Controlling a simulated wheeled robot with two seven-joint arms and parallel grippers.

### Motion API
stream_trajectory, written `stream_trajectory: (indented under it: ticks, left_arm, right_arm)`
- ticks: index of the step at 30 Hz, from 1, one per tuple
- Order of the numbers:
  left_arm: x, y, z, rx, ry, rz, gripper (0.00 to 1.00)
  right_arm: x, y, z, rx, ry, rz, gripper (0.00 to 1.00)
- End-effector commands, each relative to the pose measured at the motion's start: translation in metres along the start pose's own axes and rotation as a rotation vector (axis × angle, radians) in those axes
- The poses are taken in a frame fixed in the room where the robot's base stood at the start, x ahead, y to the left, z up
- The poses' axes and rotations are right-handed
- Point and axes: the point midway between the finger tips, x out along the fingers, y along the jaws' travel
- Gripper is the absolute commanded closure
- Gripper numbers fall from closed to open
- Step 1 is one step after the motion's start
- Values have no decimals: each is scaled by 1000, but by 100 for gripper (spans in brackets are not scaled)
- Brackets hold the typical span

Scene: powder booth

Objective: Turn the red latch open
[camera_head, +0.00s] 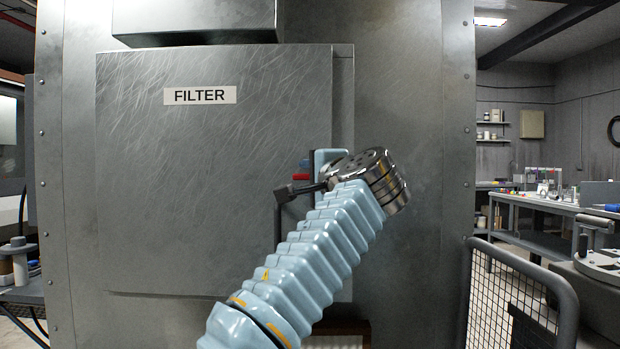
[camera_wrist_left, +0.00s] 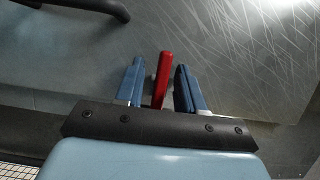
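The red latch (camera_wrist_left: 162,80) shows in the left wrist view as a narrow upright bar. It lies between the two blue fingers of my left gripper (camera_wrist_left: 160,66), which are open with a gap on each side of it. In the head view only a small part of the red latch (camera_head: 300,176) shows, at the right part of the grey FILTER door (camera_head: 190,190). My left arm and wrist hide most of the latch area there. My right gripper is in neither view.
A dark bar (camera_wrist_left: 95,5) crosses the upper left of the left wrist view. A mesh guard rail (camera_head: 520,265) stands at the lower right in the head view, with a workbench (camera_head: 540,204) behind it. A grey box (camera_head: 195,15) juts out above the door.

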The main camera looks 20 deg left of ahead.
Motion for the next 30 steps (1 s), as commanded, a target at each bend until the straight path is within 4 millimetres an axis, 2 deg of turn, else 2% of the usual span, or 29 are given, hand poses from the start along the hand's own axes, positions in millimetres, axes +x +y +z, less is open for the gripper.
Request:
stream_trajectory:
  ticks: [5,8,15,21,25,30]
  left_arm:
    - [-12,1,-1,-1,3,-1,62]
    - [-32,3,-1,-1,4,-1,62]
    - [-92,2,-1,-2,5,-1,62]
    - [-126,1,0,-1,2,-1,62]
    - [-136,0,0,-1,1,0,62]
    - [-138,0,0,0,-1,0,62]
  right_arm:
    - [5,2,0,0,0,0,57]
    - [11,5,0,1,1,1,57]
    - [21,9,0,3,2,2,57]
    - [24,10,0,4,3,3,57]
    - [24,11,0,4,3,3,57]
    - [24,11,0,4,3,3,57]
